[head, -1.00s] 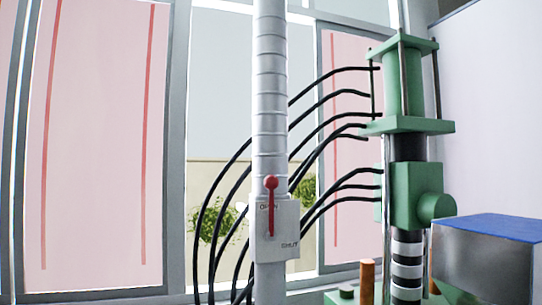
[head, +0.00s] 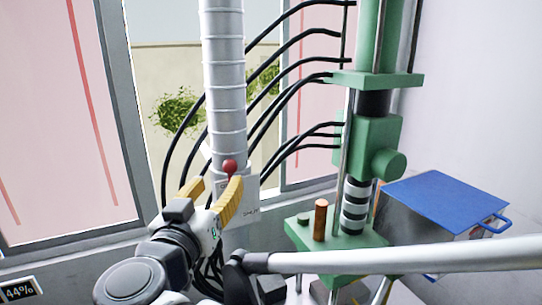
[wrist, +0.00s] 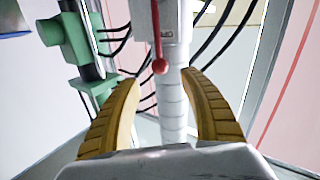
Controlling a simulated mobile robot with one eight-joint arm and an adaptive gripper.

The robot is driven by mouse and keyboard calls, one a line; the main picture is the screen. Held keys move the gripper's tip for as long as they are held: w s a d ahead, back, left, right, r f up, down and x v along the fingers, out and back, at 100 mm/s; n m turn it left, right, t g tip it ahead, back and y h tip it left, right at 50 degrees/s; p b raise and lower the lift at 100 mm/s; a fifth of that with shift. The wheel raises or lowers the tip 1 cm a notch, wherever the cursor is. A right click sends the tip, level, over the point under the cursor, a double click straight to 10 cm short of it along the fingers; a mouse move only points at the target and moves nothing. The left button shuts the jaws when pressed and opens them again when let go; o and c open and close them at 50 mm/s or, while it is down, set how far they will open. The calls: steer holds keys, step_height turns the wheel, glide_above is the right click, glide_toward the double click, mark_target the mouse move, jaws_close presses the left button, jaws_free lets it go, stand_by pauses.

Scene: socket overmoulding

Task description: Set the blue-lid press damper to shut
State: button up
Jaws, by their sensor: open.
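The damper is a pale box (head: 245,200) on the grey ribbed duct (head: 224,80), left of the green press. Its red lever ends in a round knob (head: 230,166), raised toward the upper side of the box. The SHUT marking shows at the lower right of the plate; the OPEN marking is hidden in the head view. My gripper (head: 217,184) is open, its yellow fingers in front of the damper, hiding part of the lever. In the wrist view, which looks inverted, the red knob (wrist: 160,66) lies between the open fingertips, apart from both.
The green press (head: 375,145) stands to the right, with black hoses (head: 290,45) running behind the duct. A box with a blue lid (head: 448,202) stands beside it. An orange-brown peg (head: 321,220) rises from the green base. A window lies behind.

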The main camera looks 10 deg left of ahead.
mark_target(228, 170)
steer(key=w+p, duration=0.1)
steer(key=w, duration=0.7)
steer(key=shift+w+d, duration=0.15)
steer(key=shift+w, duration=0.25)
jaws_close()
